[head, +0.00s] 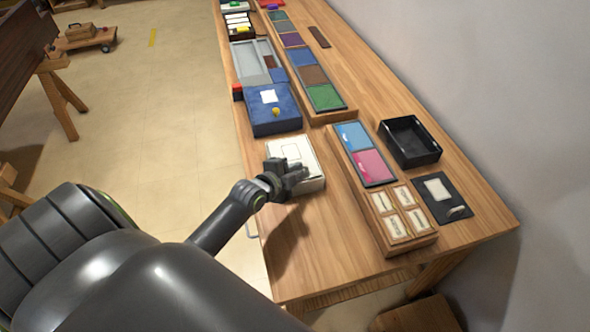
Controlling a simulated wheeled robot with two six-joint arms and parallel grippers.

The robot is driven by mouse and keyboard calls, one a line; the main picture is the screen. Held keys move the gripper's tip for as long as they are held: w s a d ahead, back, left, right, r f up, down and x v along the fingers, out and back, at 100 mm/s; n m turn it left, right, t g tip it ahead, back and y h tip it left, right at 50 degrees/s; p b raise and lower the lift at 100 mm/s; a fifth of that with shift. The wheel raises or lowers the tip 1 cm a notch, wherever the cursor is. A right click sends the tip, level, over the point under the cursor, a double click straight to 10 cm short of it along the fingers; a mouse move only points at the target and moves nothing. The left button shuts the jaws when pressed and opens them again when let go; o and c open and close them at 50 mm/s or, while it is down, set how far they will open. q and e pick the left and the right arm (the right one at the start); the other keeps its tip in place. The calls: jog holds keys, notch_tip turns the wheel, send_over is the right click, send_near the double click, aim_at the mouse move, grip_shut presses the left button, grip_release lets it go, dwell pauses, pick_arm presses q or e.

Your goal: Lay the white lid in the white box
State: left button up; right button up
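The white box (310,184) stands near the left edge of the wooden table. A flat white surface with a thin outlined rectangle shows at its top; I take it for the white lid (291,151), but I cannot tell lid and box clearly apart. My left gripper (297,179) is at the near side of the box, over its front part, and hides some of it. Its fingers are small and dark, and I cannot tell whether they are open or shut or touch anything. My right gripper is not in view.
A blue box (274,118) stands behind the white box. An open black box (409,141) and a black panel (441,198) lie at the right. A long wooden tray (395,237) with coloured and cream panels lies between. The table in front of the white box is bare.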

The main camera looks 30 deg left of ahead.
pick_arm(q)
jog(key=o, duration=0.5)
jog(key=b+v, duration=0.1)
jog(key=v, duration=1.6)
jog(key=shift+s+r+b, duration=0.1)
jog(key=shift+s+b, duration=0.15)
jog(key=shift+b, duration=0.05)
